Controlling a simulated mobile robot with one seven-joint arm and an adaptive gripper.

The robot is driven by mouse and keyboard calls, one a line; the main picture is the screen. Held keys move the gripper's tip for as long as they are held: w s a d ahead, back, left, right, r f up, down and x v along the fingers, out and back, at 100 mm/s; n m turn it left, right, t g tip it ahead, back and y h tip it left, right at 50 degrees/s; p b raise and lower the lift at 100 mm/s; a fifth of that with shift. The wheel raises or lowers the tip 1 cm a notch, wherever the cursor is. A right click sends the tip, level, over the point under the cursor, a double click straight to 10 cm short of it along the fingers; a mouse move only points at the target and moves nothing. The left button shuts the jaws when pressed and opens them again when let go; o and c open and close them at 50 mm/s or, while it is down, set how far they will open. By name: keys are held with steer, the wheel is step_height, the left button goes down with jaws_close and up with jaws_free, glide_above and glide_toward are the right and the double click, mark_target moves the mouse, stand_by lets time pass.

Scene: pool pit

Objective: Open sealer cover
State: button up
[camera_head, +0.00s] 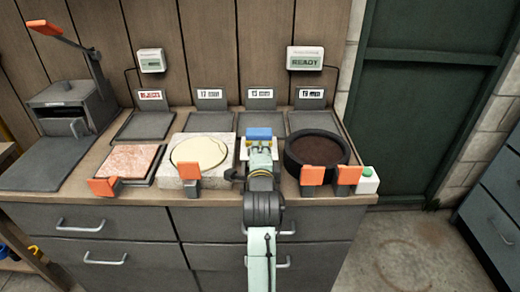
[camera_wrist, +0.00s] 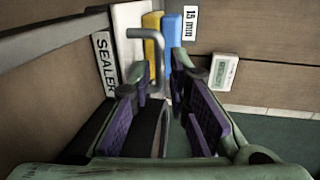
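My gripper (camera_head: 260,147) is over the middle of the counter, between the pale round slab and the black round dish. In the wrist view my gripper (camera_wrist: 160,82) has its purple-padded fingers apart. A bent grey metal handle (camera_wrist: 152,36) hangs down into the gap between them; I cannot tell whether either finger touches it. A white label reading SEALER (camera_wrist: 103,62) is beside the handle at left. The sealer's cover is not clearly made out, and the area under my gripper is hidden in the head view. A blue block (camera_head: 258,133) shows just behind my gripper.
The pale slab (camera_head: 222,142) and orange tabs (camera_head: 312,176) are near the counter's front edge. The black dish (camera_head: 289,158) is close at right. A grey lever press (camera_head: 70,112) stands at left. A display reads READY (camera_head: 305,60). Open floor lies at right.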

mark_target(260, 148)
steer(key=shift+w+f, duration=0.2)
steer(key=shift+w, duration=0.55)
steer(key=shift+w+f, duration=0.15)
steer(key=shift+w, duration=0.6)
jaws_close()
